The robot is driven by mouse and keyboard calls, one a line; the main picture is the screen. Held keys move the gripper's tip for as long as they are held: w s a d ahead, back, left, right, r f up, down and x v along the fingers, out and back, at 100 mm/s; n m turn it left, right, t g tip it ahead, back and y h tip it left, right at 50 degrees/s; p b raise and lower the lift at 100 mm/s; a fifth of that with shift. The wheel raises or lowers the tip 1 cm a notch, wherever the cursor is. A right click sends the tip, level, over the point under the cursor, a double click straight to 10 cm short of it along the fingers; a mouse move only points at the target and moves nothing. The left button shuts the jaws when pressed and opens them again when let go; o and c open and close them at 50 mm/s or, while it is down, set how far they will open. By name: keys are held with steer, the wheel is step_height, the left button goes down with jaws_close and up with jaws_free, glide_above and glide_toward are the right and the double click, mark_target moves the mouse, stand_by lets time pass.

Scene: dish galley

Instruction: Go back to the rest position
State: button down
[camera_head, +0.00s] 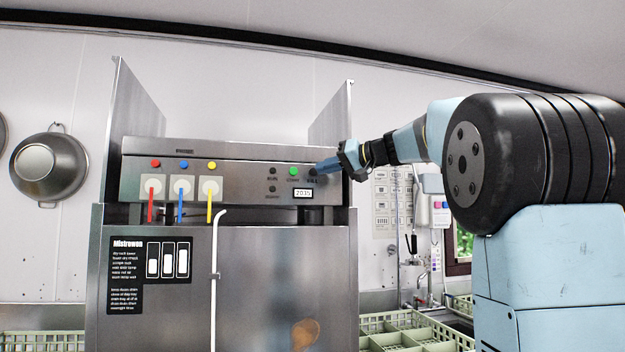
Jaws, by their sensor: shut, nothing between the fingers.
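My gripper (328,165) is at the right end of the dishwasher's control panel (240,182), its fingers shut and empty. The fingertips overlap the panel near a dark button in the picture. I cannot tell whether they touch it. My arm reaches in from the right side of the view, with its large dark joint close to the camera.
The steel dishwasher (280,270) fills the middle, with upright side panels above it. A green button (293,171) and a display (303,193) are left of my gripper. A colander (48,167) hangs at left. Green racks (415,330) stand at lower right.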

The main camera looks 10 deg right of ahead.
steer(key=s+f+g+h, duration=0.3)
steer(key=s+f+h, duration=0.2)
steer(key=s+f, duration=1.2)
steer(key=s+f+m+g+h, duration=0.1)
steer(key=s+f+g+h, duration=0.2)
steer(key=s+f, duration=1.5)
step_height(320, 180, down, 6)
steer(key=h, duration=0.3)
steer(key=shift+a+f+m+h, duration=0.15)
steer(key=shift+a+m+h, duration=0.15)
steer(key=shift+w+d, duration=0.1)
